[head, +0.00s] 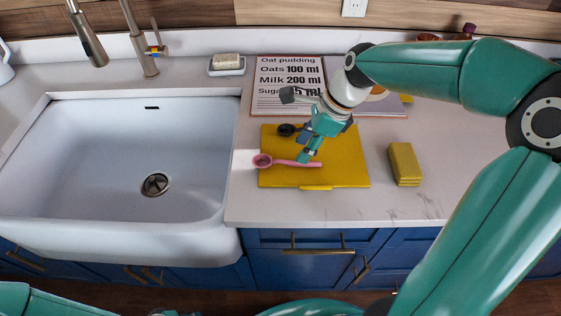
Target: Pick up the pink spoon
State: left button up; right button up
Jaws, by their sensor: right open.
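The pink spoon (284,162) lies on a yellow board (345,165) on the counter, right of the sink. Its round bowl points left, over the board's left edge, and its handle runs right. My right gripper (296,127) is open above the board, with one finger toward the back and the other close to the spoon's handle. I cannot tell whether that finger touches the handle. A small dark round thing (287,129) sits at the board's back left, partly hidden by the gripper. My left gripper does not show; only part of its arm is at the lower left.
A white sink (120,150) with a tap (142,45) is on the left. A soap dish (227,66) and a recipe book (285,85) are behind the board. A yellow sponge-like block (404,163) stands to its right. Counter (400,208) in front of the block is clear.

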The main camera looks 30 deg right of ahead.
aim_at(290, 161)
jog(key=shift+a+p+x, duration=0.2)
jog(key=shift+p+x, duration=0.15)
jog(key=shift+x, duration=2.25)
jog(key=shift+w+r, duration=0.15)
grip_shut()
